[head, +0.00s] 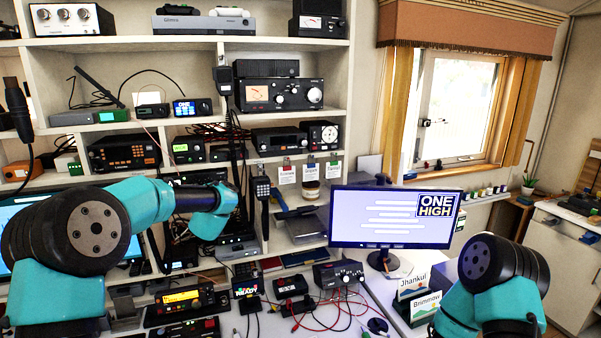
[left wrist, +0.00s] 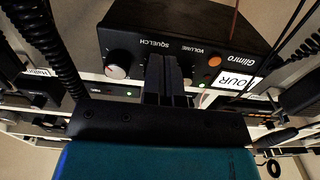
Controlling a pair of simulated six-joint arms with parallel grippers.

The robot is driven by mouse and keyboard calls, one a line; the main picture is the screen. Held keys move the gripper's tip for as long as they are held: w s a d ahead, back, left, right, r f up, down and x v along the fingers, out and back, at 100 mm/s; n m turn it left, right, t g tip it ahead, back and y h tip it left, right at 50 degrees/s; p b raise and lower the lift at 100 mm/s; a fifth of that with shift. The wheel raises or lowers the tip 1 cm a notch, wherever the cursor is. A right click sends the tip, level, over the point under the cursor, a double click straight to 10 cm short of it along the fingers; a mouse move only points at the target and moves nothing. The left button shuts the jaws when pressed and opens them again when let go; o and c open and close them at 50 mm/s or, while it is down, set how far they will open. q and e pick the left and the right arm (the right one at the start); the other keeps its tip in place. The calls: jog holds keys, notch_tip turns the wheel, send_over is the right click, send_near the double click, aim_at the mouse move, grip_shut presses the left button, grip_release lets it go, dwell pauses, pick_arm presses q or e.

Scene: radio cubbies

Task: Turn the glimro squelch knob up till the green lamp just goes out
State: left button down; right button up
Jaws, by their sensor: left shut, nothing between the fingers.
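In the left wrist view the Glimro radio (left wrist: 190,25) shows as a black box, with SQUELCH and VOLUME printed on its front. My left gripper (left wrist: 165,62) is shut and empty, its fingertips close in front of the panel below the SQUELCH label. I cannot tell whether they touch it. A round knob (left wrist: 117,65) with a pale face shows left of the fingers; anything behind them is hidden. A small green lamp (left wrist: 201,85) and a red one sit right of the fingers, under an orange button (left wrist: 214,61). In the head view my left fingertips are hidden. My right gripper is out of view.
A white label (left wrist: 236,80) hangs at the radio's right end. Dark cables cross the wrist view at left and right. In the head view, shelves of radios surround my left arm, a hand microphone (head: 262,188) hangs beside it, and a monitor (head: 385,217) stands on the right.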

pick_arm(q)
jog(key=shift+w+d+r, duration=0.1)
jog(key=shift+w+r, duration=0.15)
jog(key=shift+w, duration=0.15)
dwell(0.4)
jog(key=shift+f, duration=0.4)
jog(key=shift+s, duration=0.1)
jog(key=v, duration=0.5)
jog(key=shift+s+d+f, duration=0.1)
jog(key=shift+s+d, duration=0.05)
jog(key=shift+d, duration=0.15)
dwell(0.3)
jog(key=shift+s+a+r, duration=0.25)
jog(key=shift+s, duration=0.35)
